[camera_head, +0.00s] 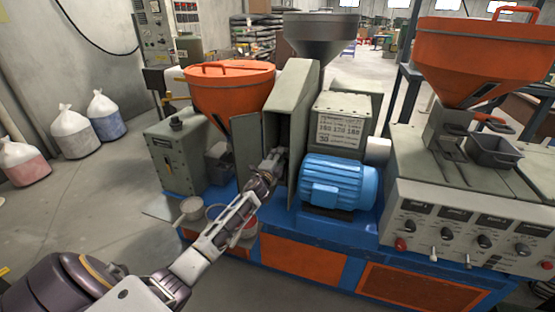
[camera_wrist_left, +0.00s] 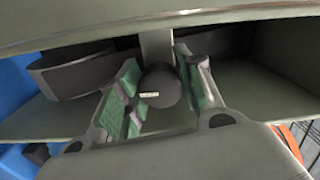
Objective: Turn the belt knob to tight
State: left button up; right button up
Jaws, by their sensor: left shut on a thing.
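The belt knob (camera_wrist_left: 160,90) is a dark round knob with a small pale mark on its face. It shows in the left wrist view, inside the grey-green belt housing (camera_head: 300,100). My left gripper (camera_head: 276,160) reaches into the open side of this housing. In the left wrist view its green-padded fingers (camera_wrist_left: 164,92) stand on both sides of the knob, and the gripper is shut on it. In the head view the knob is hidden by the gripper and the housing. My right gripper is not in view.
A blue motor (camera_head: 340,183) sits right of the housing. An orange hopper (camera_head: 232,88) stands to its left, with a grey control box (camera_head: 175,155) beside it. A dark belt (camera_wrist_left: 75,72) runs close to the left finger. Small buckets (camera_head: 192,208) stand near my forearm.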

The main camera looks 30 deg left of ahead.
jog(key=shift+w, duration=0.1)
pick_arm(q)
jog(key=o, duration=0.8)
jog(key=shift+s, duration=0.1)
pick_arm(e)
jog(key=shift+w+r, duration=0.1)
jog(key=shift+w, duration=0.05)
pick_arm(q)
jog(key=shift+s+f, duration=0.1)
jog(key=shift+v, duration=5.75)
jog(key=shift+s, duration=0.1)
